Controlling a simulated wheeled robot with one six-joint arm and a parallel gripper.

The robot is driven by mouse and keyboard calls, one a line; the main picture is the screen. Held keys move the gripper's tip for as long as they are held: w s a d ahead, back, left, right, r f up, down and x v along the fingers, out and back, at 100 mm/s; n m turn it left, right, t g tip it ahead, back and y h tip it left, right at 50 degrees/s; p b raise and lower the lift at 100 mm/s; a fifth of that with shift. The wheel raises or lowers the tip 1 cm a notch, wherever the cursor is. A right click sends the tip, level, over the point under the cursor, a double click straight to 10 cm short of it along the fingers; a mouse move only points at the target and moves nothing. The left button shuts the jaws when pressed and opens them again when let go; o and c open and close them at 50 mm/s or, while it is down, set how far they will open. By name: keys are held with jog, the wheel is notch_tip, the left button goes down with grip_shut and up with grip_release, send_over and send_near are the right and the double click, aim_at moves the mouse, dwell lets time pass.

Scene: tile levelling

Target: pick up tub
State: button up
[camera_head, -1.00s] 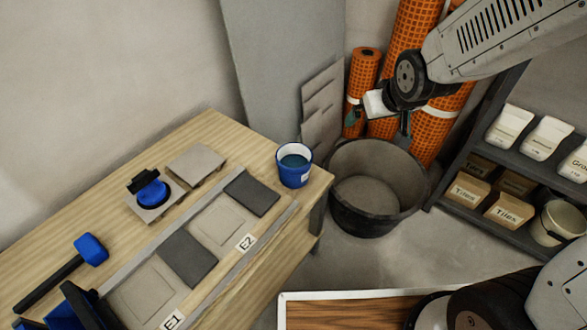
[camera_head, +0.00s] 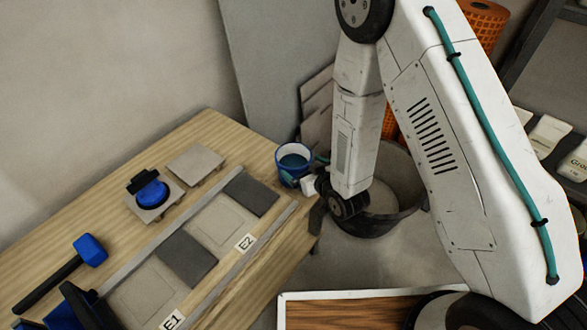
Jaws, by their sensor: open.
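The gripper and wrist cover the tub's lower right part. I cannot tell whether the fingers touch the tub.
Dark and light tiles lie on the wooden bench (camera_head: 120,161), left of the tub. A blue suction cup (camera_head: 151,189) and a blue mallet (camera_head: 90,249) are farther left. A black bucket (camera_head: 405,190) stands on the floor, partly behind my arm.

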aim_at(286, 152)
jog(key=x, duration=0.7)
jog(key=shift+w+r, duration=0.1)
jog(key=shift+r, duration=0.3)
jog(key=c, duration=1.5)
